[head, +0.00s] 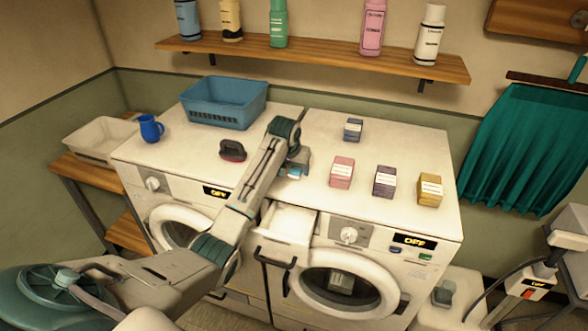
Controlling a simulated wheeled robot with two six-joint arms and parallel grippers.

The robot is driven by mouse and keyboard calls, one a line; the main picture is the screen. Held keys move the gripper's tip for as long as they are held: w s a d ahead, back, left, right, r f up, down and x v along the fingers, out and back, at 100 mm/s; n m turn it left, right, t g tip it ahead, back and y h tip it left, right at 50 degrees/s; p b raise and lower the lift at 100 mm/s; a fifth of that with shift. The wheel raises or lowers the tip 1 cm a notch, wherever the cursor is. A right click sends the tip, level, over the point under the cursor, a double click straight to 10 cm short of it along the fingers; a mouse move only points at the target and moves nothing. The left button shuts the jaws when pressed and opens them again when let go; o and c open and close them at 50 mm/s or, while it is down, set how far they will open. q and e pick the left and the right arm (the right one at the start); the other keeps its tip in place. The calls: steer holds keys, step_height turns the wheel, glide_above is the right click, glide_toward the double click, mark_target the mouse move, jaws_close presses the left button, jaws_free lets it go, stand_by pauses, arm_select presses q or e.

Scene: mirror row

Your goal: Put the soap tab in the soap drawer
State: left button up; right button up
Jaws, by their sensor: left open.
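The soap drawer (287,224) is pulled out at the upper left front of the right washer; its white tray is partly in view. My left gripper (294,172) is over the washer tops, behind the drawer, and is open. A small blue piece shows at its fingers; I cannot tell whether it is a tab or part of the gripper. Small labelled blocks stand on the right washer: blue-grey (353,129), pink (341,172), purple (385,181) and yellow (430,189). I cannot tell which is the soap tab. My right gripper is not in view.
A dark red-handled brush (232,150), a blue mug (151,128) and a blue basket (224,102) stand on the left washer. A shelf (310,56) with several bottles hangs above. The right washer's front top is clear.

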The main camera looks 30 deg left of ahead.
arm_select(q)
steer(key=shift+w+f, duration=0.2)
steer(key=shift+f, duration=0.2)
steer(key=c, duration=1.1)
steer(key=shift+r, duration=0.15)
steer(key=shift+c, duration=0.2)
